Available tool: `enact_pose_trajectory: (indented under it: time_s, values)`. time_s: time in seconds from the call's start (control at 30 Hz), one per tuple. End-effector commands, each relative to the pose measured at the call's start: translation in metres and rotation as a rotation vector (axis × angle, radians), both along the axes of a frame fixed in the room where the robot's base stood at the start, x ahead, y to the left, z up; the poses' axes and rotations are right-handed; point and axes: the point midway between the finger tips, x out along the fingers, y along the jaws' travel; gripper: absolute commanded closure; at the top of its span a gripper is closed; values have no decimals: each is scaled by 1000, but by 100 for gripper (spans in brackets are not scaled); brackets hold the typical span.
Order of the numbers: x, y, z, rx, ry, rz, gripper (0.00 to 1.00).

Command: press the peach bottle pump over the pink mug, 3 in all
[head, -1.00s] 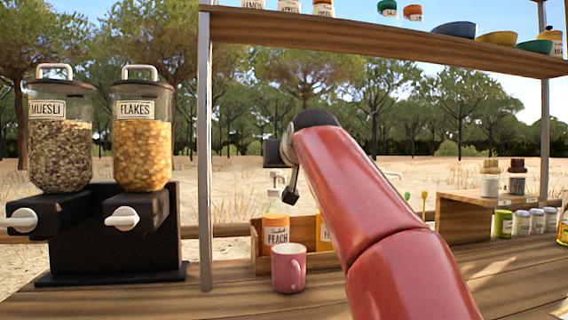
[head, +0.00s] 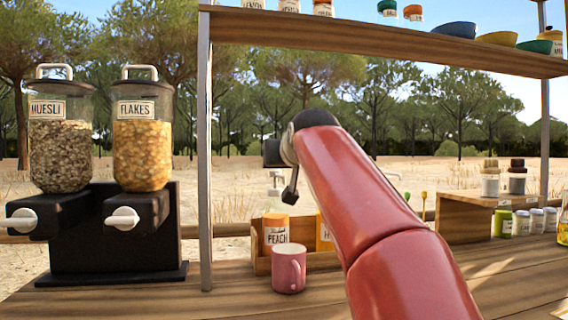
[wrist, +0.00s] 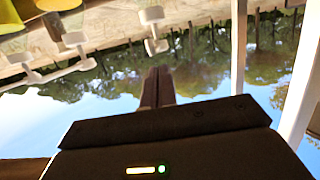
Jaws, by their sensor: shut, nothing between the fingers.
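The peach bottle (head: 276,230) stands in a wooden rack behind the pink mug, its pale pump head (head: 275,176) on top. The pink mug (head: 288,270) stands upright on the counter in front of the bottle, handle to the right. My gripper (head: 290,194) is shut and empty, its dark tip just right of the pump head. I cannot tell whether they touch. In the wrist view my closed fingers (wrist: 157,88) point toward several white pump heads; which one is the peach pump is unclear. The inside of the mug is mostly hidden.
Another orange bottle (head: 324,232) stands in the rack, partly behind my red arm. Muesli and flakes dispensers (head: 112,225) stand left of a metal post (head: 205,150). A shelf (head: 390,45) with bowls runs overhead. A wooden riser (head: 465,218) with jars is at right.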

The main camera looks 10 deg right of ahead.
Motion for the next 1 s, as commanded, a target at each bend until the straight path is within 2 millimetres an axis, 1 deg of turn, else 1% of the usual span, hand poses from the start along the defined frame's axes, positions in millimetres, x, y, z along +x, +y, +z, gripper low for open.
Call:
enact_pose_trajectory:
  time_s: [0.17,0.23,0.3,0.4,0.5,0.6,0.87,1.0]
  values:
    - [-1,0,3,0,-1,0,100]
    - [-4,-1,14,1,-2,-1,100]
    - [-9,-1,30,1,-2,-2,100]
    - [-18,-1,49,0,1,-2,100]
    - [-24,0,61,-1,3,-1,100]
    - [-27,1,64,-1,5,0,100]
    - [-26,1,63,0,6,0,100]
    - [-18,0,61,-1,8,-1,100]
